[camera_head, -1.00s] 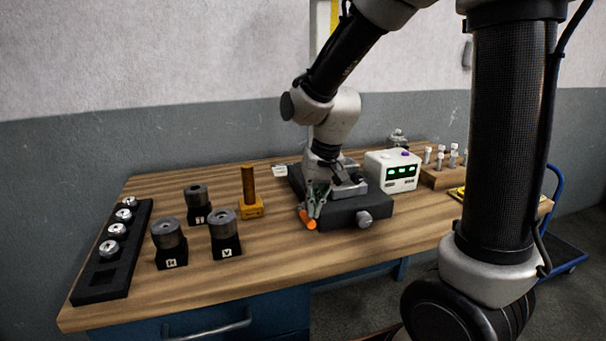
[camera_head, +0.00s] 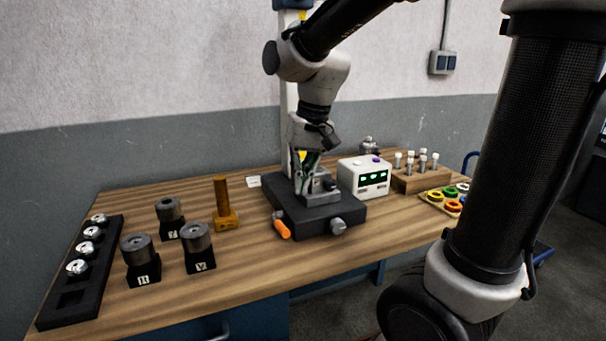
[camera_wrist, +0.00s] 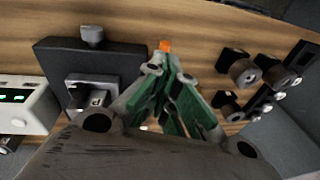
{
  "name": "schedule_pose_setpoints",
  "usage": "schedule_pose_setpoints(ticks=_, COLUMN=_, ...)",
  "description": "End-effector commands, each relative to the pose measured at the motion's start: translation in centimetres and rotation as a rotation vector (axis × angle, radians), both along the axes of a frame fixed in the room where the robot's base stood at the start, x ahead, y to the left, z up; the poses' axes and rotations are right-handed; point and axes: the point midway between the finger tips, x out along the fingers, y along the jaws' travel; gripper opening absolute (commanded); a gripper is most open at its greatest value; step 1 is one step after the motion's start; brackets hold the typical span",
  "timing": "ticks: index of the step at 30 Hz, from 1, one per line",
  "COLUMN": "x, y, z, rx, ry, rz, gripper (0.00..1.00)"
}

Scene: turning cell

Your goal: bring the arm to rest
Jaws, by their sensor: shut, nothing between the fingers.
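My gripper (camera_head: 304,180) hangs pointing down over the dark fixture (camera_head: 290,222) on the bench. Its green-padded fingers are together with nothing between them. In the wrist view the closed fingers (camera_wrist: 170,72) show in the middle, with the orange handle (camera_wrist: 165,46) just beyond their tips. That handle (camera_head: 282,229) sticks out at the front left of the fixture. The fixture's grey metal block (camera_head: 322,191) is beside the fingers in the head view. I cannot tell the exact gap between fingers and fixture.
A white box with a green display (camera_head: 365,177) stands right of the fixture. The bench front (camera_head: 260,270) is clear.

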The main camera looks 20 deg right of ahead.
Motion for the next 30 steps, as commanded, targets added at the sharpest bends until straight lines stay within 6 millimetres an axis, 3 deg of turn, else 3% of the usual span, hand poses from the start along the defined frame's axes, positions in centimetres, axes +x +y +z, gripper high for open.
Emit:
schedule_pose_setpoints(ticks=6, x=-1.1, y=-0.3, z=1.6, rx=0.0, ry=0.0, rz=0.001, gripper=0.0)
schedule_pose_setpoints(ticks=13, x=-1.5, y=-0.6, z=1.3, rx=-0.021, ry=-0.003, rz=0.083, gripper=0.0)
schedule_pose_setpoints(ticks=15, x=-3.5, y=-1.9, z=0.3, rx=-0.058, ry=-0.002, rz=0.181, gripper=0.0)
schedule_pose_setpoints(ticks=18, x=-6.2, y=-4.6, z=0.5, rx=-0.09, ry=-0.047, rz=0.232, gripper=0.0)
schedule_pose_setpoints(ticks=24, x=-11.8, y=-9.6, z=0.9, rx=-0.145, ry=-0.154, rz=0.216, gripper=0.0)
schedule_pose_setpoints(ticks=30, x=-14.4, y=-11.9, z=2.0, rx=-0.165, ry=-0.243, rz=0.12, gripper=0.0)
